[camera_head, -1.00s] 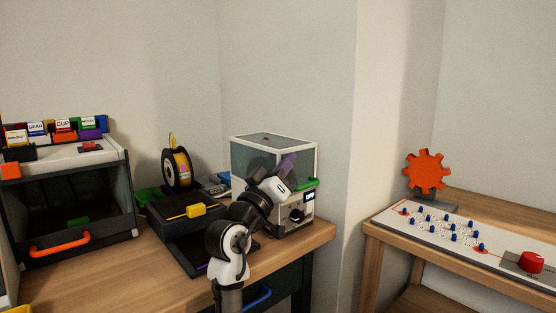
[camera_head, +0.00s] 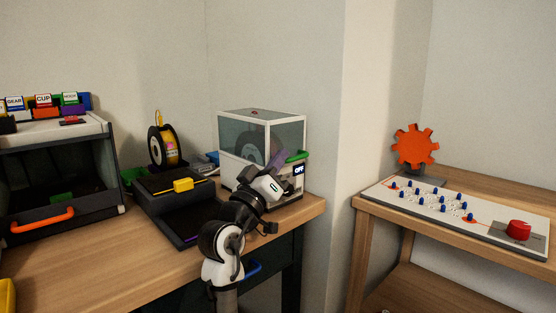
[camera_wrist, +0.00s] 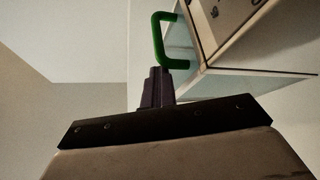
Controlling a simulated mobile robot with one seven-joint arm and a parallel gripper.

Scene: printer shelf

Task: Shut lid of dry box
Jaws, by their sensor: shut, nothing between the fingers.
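The lid looks down on the body, but my arm hides part of the seam. My gripper (camera_head: 281,160) is in front of the box, beside the handle. In the wrist view, my gripper's closed fingertips (camera_wrist: 160,74) are at one end of the green handle (camera_wrist: 157,40), close to or touching it, not gripping it.
A black printer (camera_head: 175,186) with a yellow clip and a yellow filament spool (camera_head: 164,147) stand left of the box. An enclosure with an orange handle (camera_head: 42,220) is farther left. A wall corner separates the desk from a right-hand table with a pegboard (camera_head: 450,212).

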